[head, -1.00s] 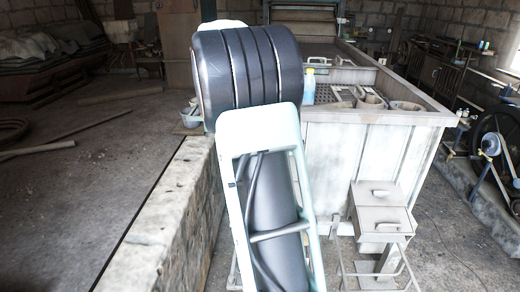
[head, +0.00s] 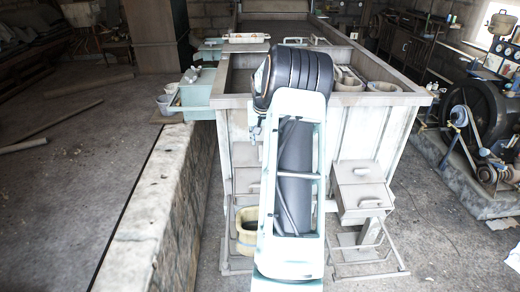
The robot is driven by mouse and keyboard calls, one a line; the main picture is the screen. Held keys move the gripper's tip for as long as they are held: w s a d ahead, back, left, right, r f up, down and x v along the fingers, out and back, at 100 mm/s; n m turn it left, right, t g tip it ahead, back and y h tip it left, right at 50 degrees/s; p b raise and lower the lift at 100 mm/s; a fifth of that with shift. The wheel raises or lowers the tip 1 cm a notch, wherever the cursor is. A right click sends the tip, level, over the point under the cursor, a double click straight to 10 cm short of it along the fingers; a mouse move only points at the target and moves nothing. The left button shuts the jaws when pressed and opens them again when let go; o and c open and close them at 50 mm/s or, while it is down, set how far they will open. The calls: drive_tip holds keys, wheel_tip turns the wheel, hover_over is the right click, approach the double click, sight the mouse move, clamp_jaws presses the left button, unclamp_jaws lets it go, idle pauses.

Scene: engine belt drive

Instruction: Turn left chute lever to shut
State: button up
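My arm (head: 292,190) rises through the middle of the head view, and its black ribbed joint (head: 293,72) overlaps the front rim of the large pale tank. My gripper does not show; it seems hidden behind or beyond that joint. A grey box-like chute (head: 246,180) on the tank's front, left of my arm, is partly covered by the arm. A small handle shows at its edge, but I cannot tell whether this is the left chute lever or how it is turned. A matching chute (head: 362,190) with handles stands uncovered to the right of my arm.
A yellowish bucket (head: 247,232) stands below the left chute, partly behind my arm. A low stone wall (head: 150,215) runs along the left. A black-wheeled engine (head: 472,115) stands at the right. Floor (head: 440,235) is open at the front right.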

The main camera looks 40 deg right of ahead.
drive_tip(key=p+x, duration=0.1)
drive_tip(key=x, duration=0.7)
drive_tip(key=shift+w, duration=0.1)
clamp_jaws()
